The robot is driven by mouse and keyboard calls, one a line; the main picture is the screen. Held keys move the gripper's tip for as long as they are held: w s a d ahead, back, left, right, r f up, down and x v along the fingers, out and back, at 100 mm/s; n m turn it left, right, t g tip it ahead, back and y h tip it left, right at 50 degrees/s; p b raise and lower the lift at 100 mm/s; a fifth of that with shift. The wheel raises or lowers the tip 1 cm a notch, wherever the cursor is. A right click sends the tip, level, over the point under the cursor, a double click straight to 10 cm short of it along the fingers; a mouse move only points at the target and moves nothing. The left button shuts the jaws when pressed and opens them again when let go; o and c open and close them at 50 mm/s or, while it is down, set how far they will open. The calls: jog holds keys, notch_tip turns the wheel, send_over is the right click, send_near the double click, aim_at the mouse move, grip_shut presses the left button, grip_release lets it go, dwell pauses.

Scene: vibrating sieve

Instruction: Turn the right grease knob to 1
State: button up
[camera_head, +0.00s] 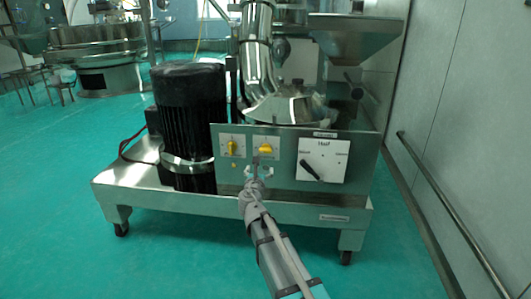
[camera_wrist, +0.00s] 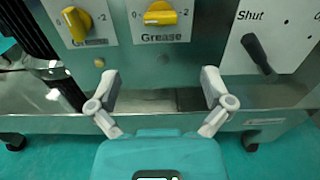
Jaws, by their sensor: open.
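The right grease knob (camera_head: 265,148) is yellow and sits on a white plate on the machine's front panel. In the wrist view this knob (camera_wrist: 160,14) lies roughly horizontal at the top middle, with a 2 mark to its right; the top of its plate is cut off. The left grease knob (camera_head: 231,147), also yellow, stands closer to upright; it also shows in the wrist view (camera_wrist: 76,22). My gripper (camera_wrist: 160,76) is open and empty, with its fingers apart in front of the panel below the right knob. In the head view my gripper (camera_head: 258,165) is just below that knob.
A black-handled switch (camera_head: 311,171) marked Shut is right of the knobs. A black motor (camera_head: 189,125) stands at the left on the machine's wheeled steel base (camera_head: 150,196). A wall with a rail (camera_head: 435,215) runs along the right. Green floor is clear in front.

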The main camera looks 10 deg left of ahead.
aim_at(265, 152)
jog(key=w, duration=1.3)
jog(key=shift+w+d, duration=0.25)
jog(key=shift+w, duration=0.1)
jog(key=c, duration=1)
